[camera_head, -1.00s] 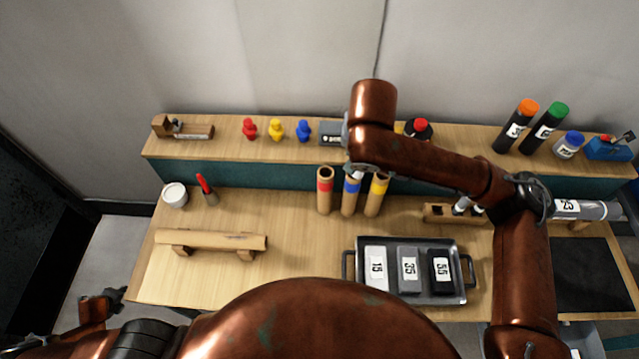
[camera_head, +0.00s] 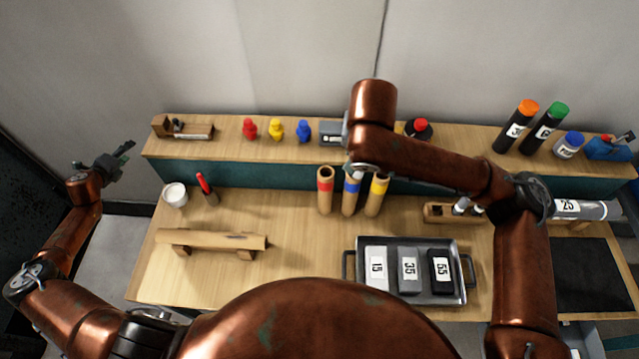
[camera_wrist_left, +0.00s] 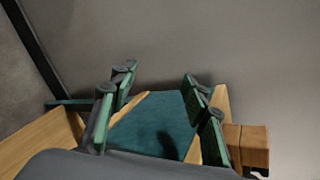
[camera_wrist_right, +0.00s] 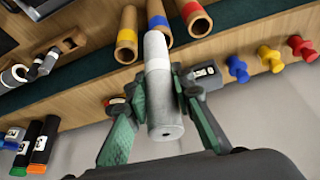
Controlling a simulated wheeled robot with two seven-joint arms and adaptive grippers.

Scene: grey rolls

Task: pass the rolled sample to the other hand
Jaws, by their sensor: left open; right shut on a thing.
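A grey roll with a white end (camera_wrist_right: 164,112) is held in my right gripper (camera_wrist_right: 157,84), whose green-padded fingers close on both sides of it in the right wrist view. In the head view that gripper is mostly hidden behind my right forearm, above the tubes. My left gripper (camera_head: 120,157) is at the far left, beyond the left end of the shelf, open and empty. The left wrist view also shows its fingers (camera_wrist_left: 160,105) spread apart, with the shelf's teal front between them. The two grippers are far apart.
Three brown tubes with red, blue and yellow bands (camera_head: 325,190) stand at the table's middle. A tray (camera_head: 465,290) holds packs labelled 15, 35 and 55. A wooden trough (camera_head: 212,240) lies at left, near a white cup (camera_head: 174,195). Bottles (camera_head: 516,126) stand on the shelf.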

